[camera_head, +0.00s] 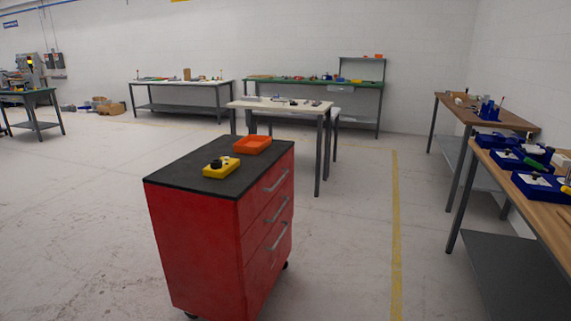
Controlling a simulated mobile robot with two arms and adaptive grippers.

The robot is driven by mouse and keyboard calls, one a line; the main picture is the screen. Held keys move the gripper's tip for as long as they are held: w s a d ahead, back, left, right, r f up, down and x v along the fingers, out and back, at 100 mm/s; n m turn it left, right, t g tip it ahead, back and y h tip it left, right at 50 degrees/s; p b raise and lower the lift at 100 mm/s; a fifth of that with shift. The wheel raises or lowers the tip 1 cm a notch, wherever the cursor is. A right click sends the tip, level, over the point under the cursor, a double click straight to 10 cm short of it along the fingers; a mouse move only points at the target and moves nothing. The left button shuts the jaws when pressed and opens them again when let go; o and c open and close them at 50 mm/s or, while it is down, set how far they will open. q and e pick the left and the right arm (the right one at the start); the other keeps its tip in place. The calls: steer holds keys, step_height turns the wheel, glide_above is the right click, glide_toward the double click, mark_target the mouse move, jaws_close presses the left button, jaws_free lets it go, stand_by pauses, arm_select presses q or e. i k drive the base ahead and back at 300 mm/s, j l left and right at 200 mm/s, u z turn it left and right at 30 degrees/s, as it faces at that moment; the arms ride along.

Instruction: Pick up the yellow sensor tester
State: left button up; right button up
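The yellow sensor tester (221,171) lies on the black top of a red drawer cabinet (195,235), near the middle of the view. It is a small yellow box with dark round parts on its upper face. An orange tray (252,145) sits just behind it and to the right on the same top, apart from it. Neither of my grippers shows in the head view.
The cabinet has drawer handles on its right side and stands on casters. A light-topped table (280,104) stands behind it. Workbenches with blue fixtures (541,185) line the right. Open floor (80,200) lies to the left, and a yellow line (396,240) runs along the right.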

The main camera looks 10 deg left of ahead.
mark_target(219, 169)
steer(key=i+u, duration=0.15)
steer(key=i, duration=0.35)
steer(key=i+l+u, duration=0.2)
steer(key=i, duration=0.3)
steer(key=i+l+u, duration=0.15)
steer(key=i, duration=0.35)
steer(key=i+l+u, duration=0.2)
steer(key=i, duration=0.3)
